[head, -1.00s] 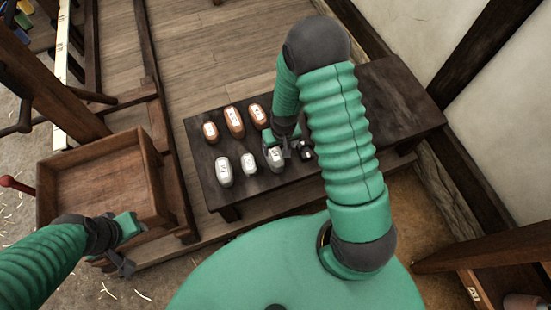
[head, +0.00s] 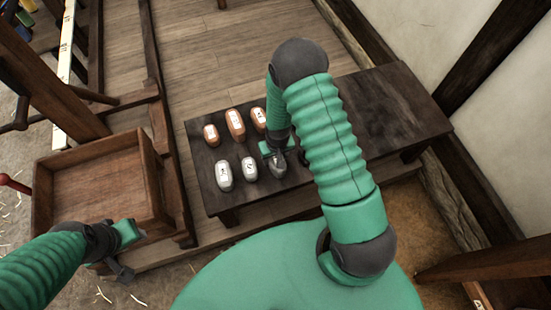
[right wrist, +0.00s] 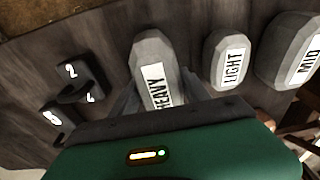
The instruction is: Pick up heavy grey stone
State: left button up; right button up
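The heavy grey stone (head: 278,168) lies at the right end of the front row on the dark bench, partly covered by my right gripper (head: 274,152) in the head view. In the right wrist view the stone (right wrist: 156,62) shows its HEAVY label, and the fingers of my right gripper (right wrist: 160,98) stand on either side of it, apart from each other. I see no clear sign of them pressing on it. The stone seems to rest on the bench. My left gripper (head: 122,270) hangs in front of the wooden box; its finger opening is unclear.
The light stone (right wrist: 229,62) and mid stone (right wrist: 290,50) lie beside it. Several orange stones (head: 235,123) form the back row on the dark bench (head: 385,105). Dark numbered pieces (right wrist: 82,78) lie on the other side. A wooden box (head: 100,190) stands at left.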

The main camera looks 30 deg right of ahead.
jog(key=shift+a+r, duration=0.1)
jog(key=shift+a, duration=0.2)
jog(key=c, duration=0.5)
jog(key=shift+c, duration=1.2)
jog(key=shift+d, duration=0.4)
grip_shut()
